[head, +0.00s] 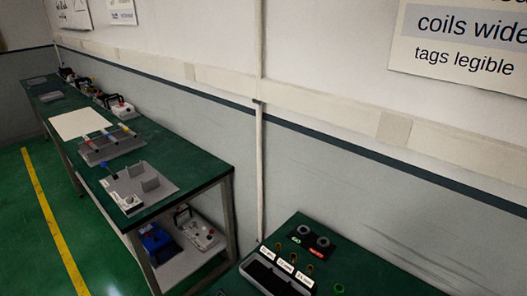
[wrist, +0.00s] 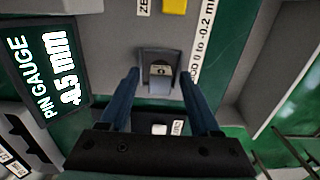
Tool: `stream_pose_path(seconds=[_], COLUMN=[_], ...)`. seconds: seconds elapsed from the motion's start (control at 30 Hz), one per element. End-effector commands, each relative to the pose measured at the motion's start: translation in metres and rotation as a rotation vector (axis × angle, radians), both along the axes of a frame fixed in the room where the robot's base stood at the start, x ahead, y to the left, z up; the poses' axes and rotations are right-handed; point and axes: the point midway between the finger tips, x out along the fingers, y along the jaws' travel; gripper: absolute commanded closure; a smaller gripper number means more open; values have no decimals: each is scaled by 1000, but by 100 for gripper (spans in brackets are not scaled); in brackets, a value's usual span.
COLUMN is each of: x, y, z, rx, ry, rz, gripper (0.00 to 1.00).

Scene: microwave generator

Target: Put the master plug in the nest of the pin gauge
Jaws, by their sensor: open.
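The pin gauge (wrist: 98,28) is a grey body in the wrist view. I cannot tell whether that piece is the master plug. My gripper (wrist: 160,77) is open, with one dark blue finger on each side of the holder. I cannot tell whether the fingers touch it. The gripper is not in the head view.
A yellow button (wrist: 175,6) sits above the holder, and a grey wall (wrist: 272,60) stands at right. In the head view, a near bench carries a black two-ring block (head: 311,240) and a labelled rack (head: 275,275). A long green bench (head: 190,172) with several devices stands left.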

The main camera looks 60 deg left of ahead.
Motion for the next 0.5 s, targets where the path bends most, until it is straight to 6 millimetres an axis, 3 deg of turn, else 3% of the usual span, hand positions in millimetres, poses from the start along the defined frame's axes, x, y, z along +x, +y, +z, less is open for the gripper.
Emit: stream_pose_path(seconds=[0.23,0.5], x=[1,1], y=[1,1], z=[19,74], rx=[3,3], ry=[-2,-4], rz=[-1,0], gripper=[36,36])
